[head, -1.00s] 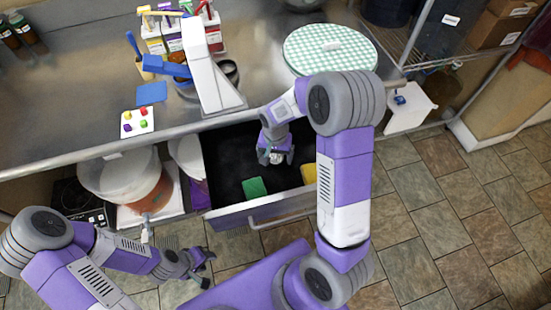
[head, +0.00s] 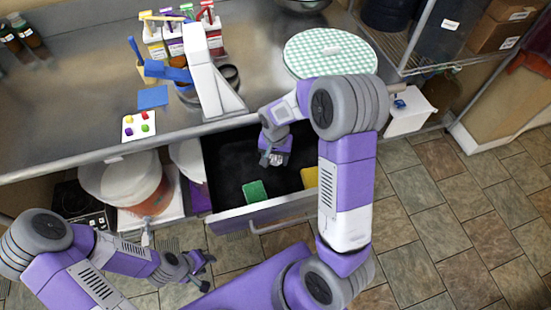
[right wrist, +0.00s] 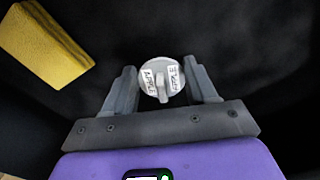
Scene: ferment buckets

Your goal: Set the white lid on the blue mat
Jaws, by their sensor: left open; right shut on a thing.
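The white lid (right wrist: 158,68) is a small round disc with a raised grip bar and paper labels, one reading like "APPLE". My right gripper (right wrist: 161,84) is shut on it, one finger at each side. In the head view this gripper (head: 273,160) points down inside the open drawer, and the lid is mostly hidden by the fingers. The blue mat (head: 153,97) lies flat and bare on the steel counter, left of the white stand. My left gripper (head: 202,273) is open and empty, low over the floor in front of the counter.
The dark drawer (head: 228,160) holds a green sponge (head: 255,191) and a yellow sponge (head: 310,176), which shows in the wrist view too. A white card with coloured pieces (head: 139,126) lies in front of the mat. A white stand (head: 213,80) and bottle rack stand to its right.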

